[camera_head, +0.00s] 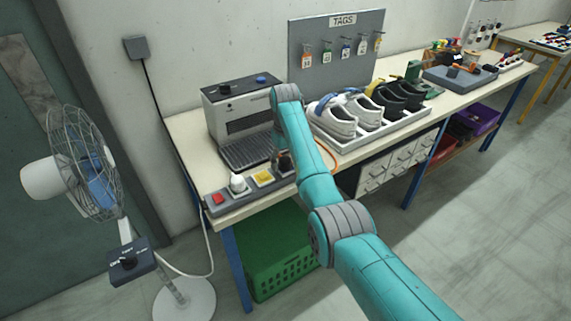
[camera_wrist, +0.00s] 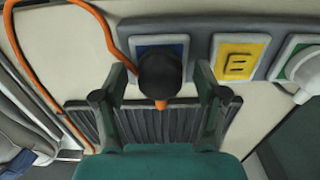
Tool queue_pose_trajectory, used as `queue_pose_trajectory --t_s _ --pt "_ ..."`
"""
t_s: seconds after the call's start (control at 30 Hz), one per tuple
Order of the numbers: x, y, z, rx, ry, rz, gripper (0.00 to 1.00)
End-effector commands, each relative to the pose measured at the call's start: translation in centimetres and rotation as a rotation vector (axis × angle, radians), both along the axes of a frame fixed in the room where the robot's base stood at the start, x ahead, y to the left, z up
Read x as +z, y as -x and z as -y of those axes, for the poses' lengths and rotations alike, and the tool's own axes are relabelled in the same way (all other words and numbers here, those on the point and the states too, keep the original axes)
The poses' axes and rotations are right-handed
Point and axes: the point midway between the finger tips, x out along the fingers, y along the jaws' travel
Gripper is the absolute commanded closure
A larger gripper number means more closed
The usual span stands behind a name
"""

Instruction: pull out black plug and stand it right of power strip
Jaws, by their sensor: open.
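The black plug (camera_wrist: 160,76) sits in the blue socket (camera_wrist: 160,43) of the power strip (camera_wrist: 198,35) in the wrist view. A short orange tip shows at its lower end. My gripper (camera_wrist: 163,84) is open, with one finger on each side of the plug. I cannot tell whether either finger touches it.
A white plug (camera_head: 238,184) stands beside the empty yellow socket (camera_head: 263,177) and red switch (camera_head: 218,198). A printer-like machine (camera_head: 228,112) stands behind the strip. An orange cable (camera_wrist: 110,30) curves beside the plug. The shoe tray (camera_head: 345,145) stands to the right.

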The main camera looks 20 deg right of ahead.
Motion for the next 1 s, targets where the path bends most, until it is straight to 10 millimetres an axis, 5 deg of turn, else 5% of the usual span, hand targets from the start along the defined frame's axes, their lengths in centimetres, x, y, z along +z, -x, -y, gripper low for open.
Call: queue_pose_trajectory --t_s 0.53,0.83,1.0 --pt "0.03 -0.01 0.0 0.0 0.0 0.0 0.28" --pt "0.02 0.0 0.0 0.0 0.0 0.0 1.0" --pt "0.14 -0.01 0.0 0.0 0.0 0.0 1.0"
